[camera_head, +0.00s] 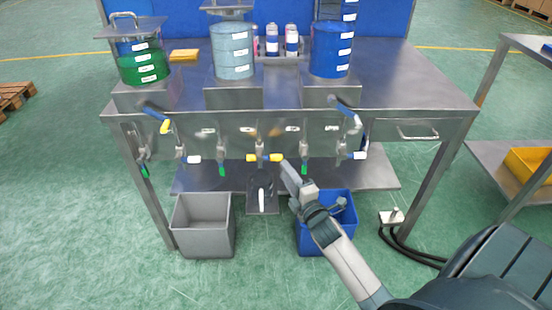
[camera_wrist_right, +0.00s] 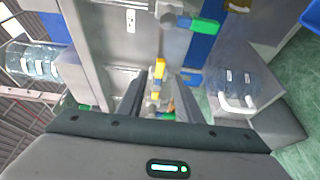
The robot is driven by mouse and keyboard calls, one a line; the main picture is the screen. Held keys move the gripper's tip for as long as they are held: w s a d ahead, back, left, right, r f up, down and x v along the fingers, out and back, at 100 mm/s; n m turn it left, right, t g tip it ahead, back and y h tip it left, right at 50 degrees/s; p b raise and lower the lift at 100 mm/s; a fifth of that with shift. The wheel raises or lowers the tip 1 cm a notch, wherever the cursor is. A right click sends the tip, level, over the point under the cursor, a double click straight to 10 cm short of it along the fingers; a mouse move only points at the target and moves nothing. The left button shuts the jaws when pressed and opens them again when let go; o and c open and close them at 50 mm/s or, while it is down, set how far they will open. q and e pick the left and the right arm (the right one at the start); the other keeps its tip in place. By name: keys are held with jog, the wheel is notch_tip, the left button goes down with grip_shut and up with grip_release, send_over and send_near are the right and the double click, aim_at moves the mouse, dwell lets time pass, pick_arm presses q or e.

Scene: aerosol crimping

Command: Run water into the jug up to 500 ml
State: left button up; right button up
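The middle tap has a horizontal yellow handle (camera_head: 275,157) below the steel panel. My right gripper (camera_head: 286,166) is just beside that handle's right end. In the right wrist view the yellow handle (camera_wrist_right: 160,68) shows between the two spread fingers, and I see no clear contact. What looks like the jug (camera_head: 262,200) stands below the middle tap on a dark support, with a pale upright strip on its front. Its markings and water level are too small to read. A tank of pale liquid (camera_head: 232,60) stands above the middle tap. My left gripper is not in view.
A green tank (camera_head: 145,68) and a blue tank (camera_head: 330,60) stand on either side. Several other taps hang along the panel. A grey bin (camera_head: 203,225) and a blue bin (camera_head: 340,238) are on the floor. My right forearm passes in front of the blue bin.

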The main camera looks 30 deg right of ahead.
aim_at(277, 160)
jog(key=w, duration=0.2)
jog(key=w+d, duration=0.1)
jog(key=w, duration=0.5)
jog(key=shift+w+d+b, duration=0.15)
jog(key=shift+w+b, duration=0.05)
jog(key=shift+b, duration=0.15)
grip_shut()
